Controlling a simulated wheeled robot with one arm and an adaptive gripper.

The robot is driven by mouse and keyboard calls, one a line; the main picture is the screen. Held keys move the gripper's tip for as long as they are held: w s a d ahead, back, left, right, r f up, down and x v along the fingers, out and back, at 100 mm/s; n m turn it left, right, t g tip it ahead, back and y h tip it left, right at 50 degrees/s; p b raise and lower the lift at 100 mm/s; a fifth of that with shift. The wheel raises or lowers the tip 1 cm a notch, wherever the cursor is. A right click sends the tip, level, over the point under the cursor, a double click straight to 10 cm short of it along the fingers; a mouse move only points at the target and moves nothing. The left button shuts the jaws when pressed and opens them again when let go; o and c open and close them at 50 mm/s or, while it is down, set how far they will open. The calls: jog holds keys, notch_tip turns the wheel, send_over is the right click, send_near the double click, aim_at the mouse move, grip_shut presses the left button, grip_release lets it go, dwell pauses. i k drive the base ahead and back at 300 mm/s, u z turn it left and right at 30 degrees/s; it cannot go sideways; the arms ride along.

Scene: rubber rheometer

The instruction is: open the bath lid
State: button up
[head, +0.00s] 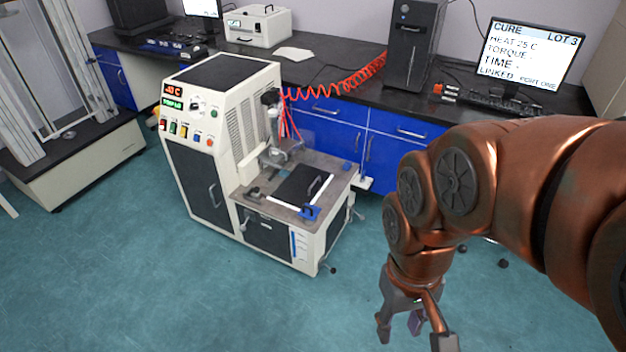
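The bath lid (299,186) is a black square plate with a raised handle (315,186). It lies flat in the low front deck of the cream-coloured bath machine (222,130) and looks closed. My gripper (413,333) hangs low at the bottom right of the head view, pointing down. It is well to the right of the machine and apart from the lid. Its fingers are spread with nothing seen between them but a small purple part, which I cannot identify.
A blue block (309,212) sits at the deck's front corner. A clamp stand and red coiled hose (340,88) rise behind the lid. A dark bench (330,80) with a computer and monitor (530,52) runs behind. The green floor (160,270) in front is clear.

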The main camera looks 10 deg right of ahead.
aim_at(303, 184)
jog(key=u, duration=0.55)
jog(key=k, duration=0.65)
jog(key=z, duration=0.15)
jog(key=i, duration=0.65)
jog(key=z, duration=0.8)
jog(key=i, duration=0.75)
jog(key=u, duration=0.7)
jog(key=i, duration=0.8)
jog(key=u, duration=0.85)
